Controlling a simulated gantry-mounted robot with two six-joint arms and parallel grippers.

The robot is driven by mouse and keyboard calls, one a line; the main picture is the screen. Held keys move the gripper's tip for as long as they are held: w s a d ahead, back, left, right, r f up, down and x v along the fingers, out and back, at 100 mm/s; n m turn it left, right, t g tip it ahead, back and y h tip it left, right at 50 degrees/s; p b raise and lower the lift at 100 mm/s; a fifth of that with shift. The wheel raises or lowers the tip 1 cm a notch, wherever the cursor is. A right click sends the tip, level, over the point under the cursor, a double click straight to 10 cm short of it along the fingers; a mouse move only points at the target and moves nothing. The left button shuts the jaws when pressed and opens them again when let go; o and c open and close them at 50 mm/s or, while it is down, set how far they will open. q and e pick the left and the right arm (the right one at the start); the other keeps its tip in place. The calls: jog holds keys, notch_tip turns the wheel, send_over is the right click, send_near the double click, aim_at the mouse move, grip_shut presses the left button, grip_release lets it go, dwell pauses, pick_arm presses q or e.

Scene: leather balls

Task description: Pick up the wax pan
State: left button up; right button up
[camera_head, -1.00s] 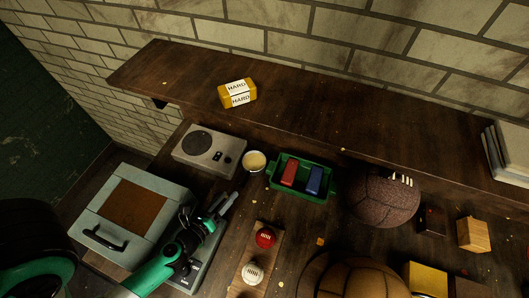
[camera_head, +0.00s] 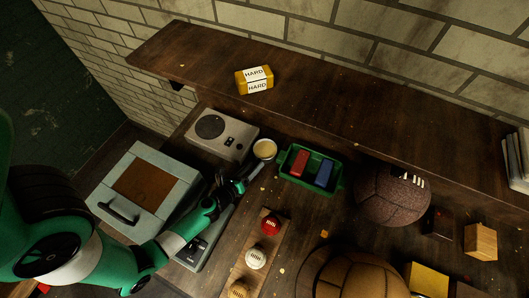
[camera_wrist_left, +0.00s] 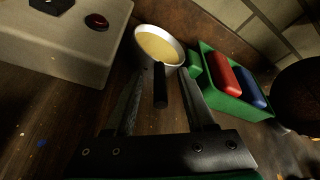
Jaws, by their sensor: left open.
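The wax pan is a small round metal pan (camera_head: 264,149) with pale yellow wax in it. It sits on the bench between a grey box and a green tray. In the left wrist view the pan (camera_wrist_left: 158,46) is just ahead of the fingers, and its short dark handle (camera_wrist_left: 160,88) points back between them. My left gripper (camera_head: 243,178) is open, with its fingertips close to the pan. In the left wrist view the gripper (camera_wrist_left: 162,74) has one finger on each side of the handle, with gaps showing. My right gripper is not in view.
The grey box (camera_head: 221,138) stands left of the pan. The green tray (camera_head: 310,168) with red and blue blocks stands close on the right. A raised shelf (camera_head: 330,95) runs behind, holding a yellow box (camera_head: 254,80). A dark ball (camera_head: 392,196) is farther right.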

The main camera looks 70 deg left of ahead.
pick_arm(q)
jog(key=shift+x, duration=0.9)
jog(key=shift+s, duration=0.1)
grip_shut()
dwell(0.6)
